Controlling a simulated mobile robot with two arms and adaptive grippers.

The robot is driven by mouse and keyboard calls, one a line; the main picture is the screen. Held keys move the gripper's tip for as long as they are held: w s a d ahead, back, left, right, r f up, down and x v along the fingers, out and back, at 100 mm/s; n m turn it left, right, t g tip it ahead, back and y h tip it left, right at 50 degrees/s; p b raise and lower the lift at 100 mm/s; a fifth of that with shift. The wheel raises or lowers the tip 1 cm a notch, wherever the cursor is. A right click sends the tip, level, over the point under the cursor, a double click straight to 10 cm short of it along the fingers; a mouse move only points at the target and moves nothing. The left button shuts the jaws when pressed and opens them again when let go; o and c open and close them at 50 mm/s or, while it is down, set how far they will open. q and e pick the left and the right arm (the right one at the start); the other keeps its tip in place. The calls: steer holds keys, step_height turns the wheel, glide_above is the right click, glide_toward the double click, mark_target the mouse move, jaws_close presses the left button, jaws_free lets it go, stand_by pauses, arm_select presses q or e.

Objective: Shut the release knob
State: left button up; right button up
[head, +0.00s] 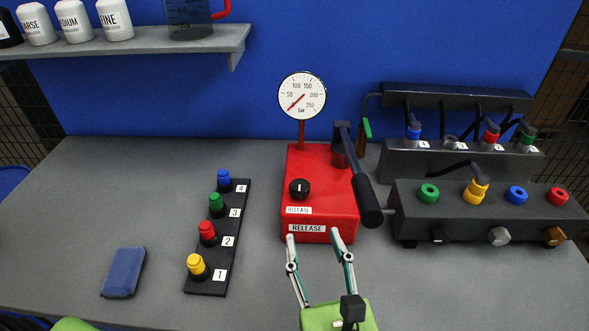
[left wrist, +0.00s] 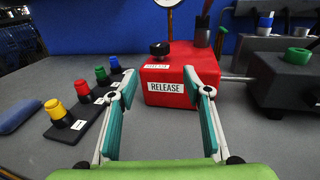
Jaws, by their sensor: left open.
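The release knob (head: 299,189) is a round black knob with a white mark, on top of the red pump box (head: 328,165) near its left side. A "RELEASE" label sits by it and another is on the box's front face. The knob also shows in the left wrist view (left wrist: 160,49), on the box's far top. My left gripper (head: 321,237) is open and empty, just in front of the box's front face, with its fingers pointing at it. In the left wrist view the box lies between and beyond the fingertips (left wrist: 158,82). My right gripper is not in view.
A black pump lever (head: 364,188) leans over the box's right side. A pressure gauge (head: 302,96) rises behind it. A black valve block (head: 490,212) stands at right, a strip of coloured plugs (head: 217,240) at left. A blue pouch (head: 124,272) lies front left.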

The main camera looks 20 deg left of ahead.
mark_target(301, 197)
arm_select(q)
steer(key=x, duration=0.2)
steer(key=p+x, duration=0.1)
steer(key=x, duration=0.2)
steer(key=p+x, duration=0.1)
steer(key=x, duration=0.1)
steer(key=shift+w+a+r, duration=0.1)
steer(key=shift+w+r, duration=0.05)
steer(key=shift+r, duration=0.15)
steer(key=p+x, duration=0.1)
steer(key=x, duration=0.5)
steer(key=shift+w+f+p, duration=0.1)
steer(key=shift+f+p, duration=0.1)
steer(key=shift+p, duration=0.2)
steer(key=shift+w+a+f, duration=0.1)
steer(key=shift+w+a, duration=0.1)
steer(key=shift+w, duration=0.05)
steer(key=c, duration=1)
steer(key=shift+c, duration=0.6)
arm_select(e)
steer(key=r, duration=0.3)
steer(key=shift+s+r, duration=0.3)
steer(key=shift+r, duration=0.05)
